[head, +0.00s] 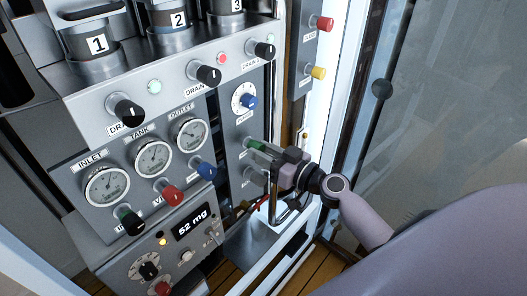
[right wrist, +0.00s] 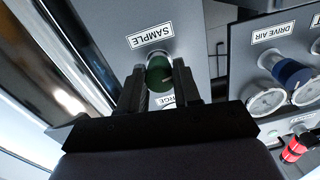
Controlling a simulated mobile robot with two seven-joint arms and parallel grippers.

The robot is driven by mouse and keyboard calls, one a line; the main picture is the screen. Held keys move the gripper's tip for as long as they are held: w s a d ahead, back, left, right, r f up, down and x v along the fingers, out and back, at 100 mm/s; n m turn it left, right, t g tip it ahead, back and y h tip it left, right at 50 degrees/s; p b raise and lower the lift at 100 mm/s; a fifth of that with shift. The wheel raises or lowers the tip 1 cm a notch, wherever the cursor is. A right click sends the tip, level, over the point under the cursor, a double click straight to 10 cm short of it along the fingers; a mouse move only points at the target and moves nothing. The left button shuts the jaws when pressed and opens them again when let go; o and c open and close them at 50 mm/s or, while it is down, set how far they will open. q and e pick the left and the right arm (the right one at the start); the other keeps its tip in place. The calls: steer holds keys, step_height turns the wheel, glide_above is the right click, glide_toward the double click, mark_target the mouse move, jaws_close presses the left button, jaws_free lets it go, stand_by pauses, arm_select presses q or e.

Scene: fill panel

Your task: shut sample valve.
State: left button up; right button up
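The sample valve is a green knob (head: 255,145) on the grey panel's right column in the head view. In the right wrist view the green knob (right wrist: 160,74) sits beside the SAMPLE label (right wrist: 152,35). My right gripper (head: 268,157) is at the knob. In the right wrist view its two fingers (right wrist: 160,84) lie on either side of the knob, with no clear gap, so it looks shut on it. The knob's exact turn is hard to read. My left gripper is not in view.
A blue knob (head: 249,101) is above the sample knob. Another label is partly hidden below it. Gauges (head: 154,158) and red (head: 172,194) and blue (head: 205,171) knobs are to the left. A glass pane (head: 440,110) is at right.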

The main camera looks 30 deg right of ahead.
steer(key=shift+c, duration=1.2)
steer(key=m+b, duration=0.1)
steer(key=m, duration=0.2)
steer(key=shift+f+b, duration=0.1)
steer(key=shift+b, duration=0.3)
steer(key=m, duration=0.2)
steer(key=shift+m+b, duration=0.4)
steer(key=m, duration=0.2)
steer(key=shift+m+t, duration=0.3)
steer(key=shift+m, duration=0.1)
steer(key=m, duration=0.5)
steer(key=shift+a+r+m, duration=0.1)
steer(key=shift+r+m, duration=0.1)
steer(key=shift+m, duration=0.2)
steer(key=m+p, duration=0.1)
steer(key=m, duration=0.4)
steer(key=shift+m+h, duration=0.4)
